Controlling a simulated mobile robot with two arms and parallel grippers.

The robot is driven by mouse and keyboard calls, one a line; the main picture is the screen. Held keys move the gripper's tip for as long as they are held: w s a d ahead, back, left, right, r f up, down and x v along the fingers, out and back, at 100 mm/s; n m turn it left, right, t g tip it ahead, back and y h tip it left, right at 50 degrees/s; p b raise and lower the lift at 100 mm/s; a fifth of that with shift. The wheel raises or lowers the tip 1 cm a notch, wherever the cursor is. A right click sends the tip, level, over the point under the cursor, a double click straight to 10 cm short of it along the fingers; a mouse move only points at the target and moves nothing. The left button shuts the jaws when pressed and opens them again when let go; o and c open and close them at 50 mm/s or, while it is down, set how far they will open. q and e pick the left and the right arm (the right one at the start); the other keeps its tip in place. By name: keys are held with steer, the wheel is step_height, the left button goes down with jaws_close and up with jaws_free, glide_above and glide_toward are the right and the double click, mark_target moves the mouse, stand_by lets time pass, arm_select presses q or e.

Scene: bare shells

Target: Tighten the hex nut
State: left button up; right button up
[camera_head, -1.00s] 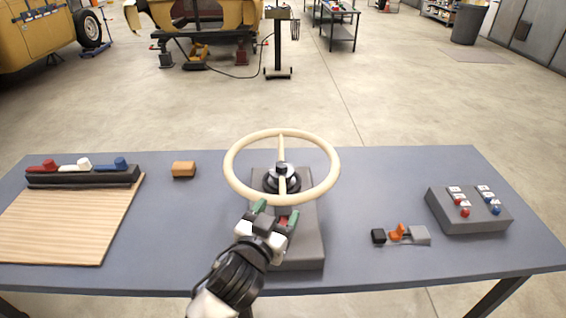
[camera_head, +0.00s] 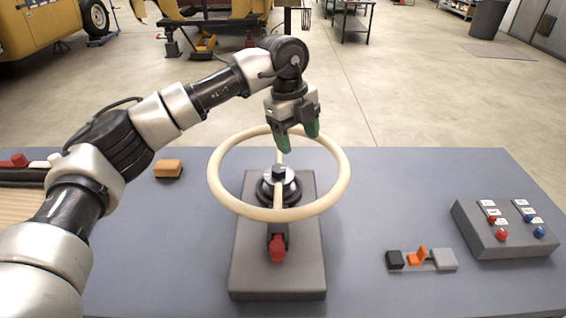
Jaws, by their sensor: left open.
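A cream steering wheel (camera_head: 216,187) is mounted on a grey base block (camera_head: 277,282) on the table. At its centre a dark hex nut (camera_head: 279,171) sits on a silver and black hub. My left gripper (camera_head: 298,143) has green fingertips pointing down, apart and empty. It hangs over the far side of the wheel, above and beyond the nut, and covers part of the far rim. Any contact with the rim cannot be told. My right gripper is not in view.
A red knob (camera_head: 277,248) is on the base's near side. An orange-brown block (camera_head: 168,168) lies to the left. My left arm crosses the table's left side.

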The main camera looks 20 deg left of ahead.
arm_select(q)
steer(key=n+y+b, duration=0.2)
glide_above(279, 168)
step_height(279, 168, down, 10)
steer(key=shift+p, duration=0.75)
steer(key=c, duration=0.9)
